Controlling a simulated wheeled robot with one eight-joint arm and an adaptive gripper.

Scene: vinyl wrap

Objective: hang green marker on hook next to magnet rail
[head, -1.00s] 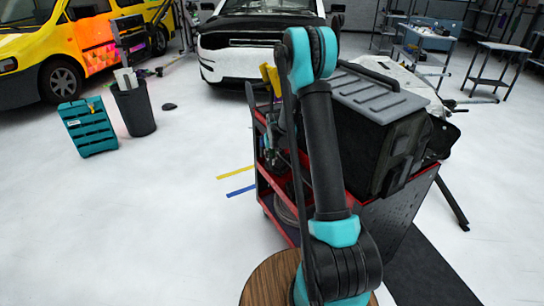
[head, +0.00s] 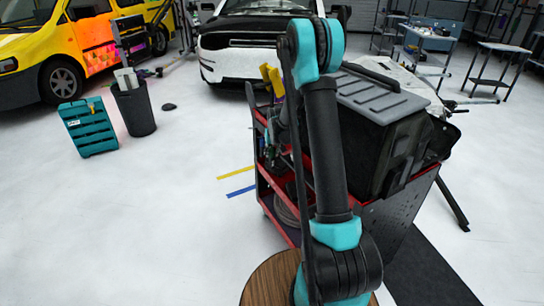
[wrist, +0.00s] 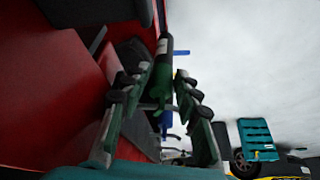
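In the wrist view, a dark and green cylinder that looks like the green marker (wrist: 163,82) sits between the two fingers of my gripper (wrist: 165,85). The fingers stand apart on either side of it; whether they touch it is too dark and small to tell. Its dark end points up the picture. In the head view, my gripper is down at the left side of the red cart (head: 262,190), mostly hidden by my own arm, and the marker cannot be made out. Neither the hook nor the magnet rail can be clearly identified.
A black case with a grey lid (head: 382,95) stands on the cart. A teal crate (head: 89,127) and a black bin (head: 134,108) stand on the floor to the left.

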